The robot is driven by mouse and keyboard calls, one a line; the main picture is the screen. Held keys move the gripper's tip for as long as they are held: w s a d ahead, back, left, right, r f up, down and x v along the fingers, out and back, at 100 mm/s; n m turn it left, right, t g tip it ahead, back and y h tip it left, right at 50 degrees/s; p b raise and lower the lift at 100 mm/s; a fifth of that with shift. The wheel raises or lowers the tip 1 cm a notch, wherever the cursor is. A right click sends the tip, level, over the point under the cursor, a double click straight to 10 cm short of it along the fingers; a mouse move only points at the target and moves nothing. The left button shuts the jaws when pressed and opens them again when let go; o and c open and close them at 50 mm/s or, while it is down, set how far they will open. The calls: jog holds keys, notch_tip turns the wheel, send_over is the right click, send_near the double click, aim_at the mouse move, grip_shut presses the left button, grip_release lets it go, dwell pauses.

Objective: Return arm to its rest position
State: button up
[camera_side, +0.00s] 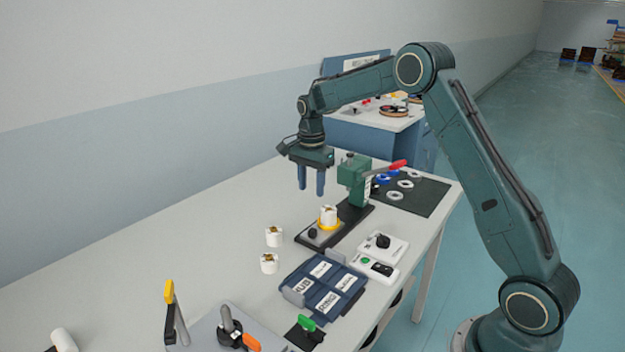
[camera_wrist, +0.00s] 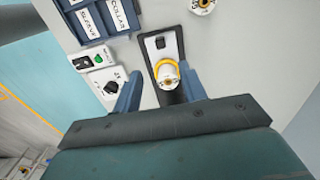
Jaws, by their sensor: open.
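My gripper (camera_side: 311,182) hangs from the arm above the workbench, to the left of the green press with a red lever (camera_side: 355,180). Its two blue fingers point down and are apart, with nothing between them. In the wrist view my gripper (camera_wrist: 164,92) is open too, and a white cylindrical part (camera_wrist: 168,76) with a yellow ring shows below and beyond the fingers. That white part (camera_side: 328,214) stands upright on the dark base of the press. My arm is bent, with its forearm reaching out over the bench.
Two loose white parts (camera_side: 274,237) stand left of the press. A blue labelled tray (camera_side: 322,287), a control box (camera_side: 380,248) and a dark mat with rings (camera_side: 412,193) are nearby. A lever fixture (camera_side: 228,330) is at the front. The bench's left side is largely clear.

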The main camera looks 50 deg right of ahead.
jog(key=shift+r, duration=0.1)
jog(key=s+a+r+n+t, duration=0.1)
jog(key=s+a+r+n, duration=0.35)
jog(key=s+r, duration=0.3)
jog(key=s+a+r+n+t, duration=0.2)
jog(key=s+a+r+n, duration=0.25)
jog(key=s+r, duration=0.3)
jog(key=s+a+n+t, duration=0.1)
jog(key=s+a+n, duration=0.2)
jog(key=s, duration=0.6)
jog(key=s+a+f+n+t, duration=0.1)
jog(key=s+a+n, duration=0.2)
jog(key=s+n, duration=0.3)
jog(key=s, duration=0.4)
jog(key=shift+f+t, duration=0.25)
jog(key=shift+t, duration=0.05)
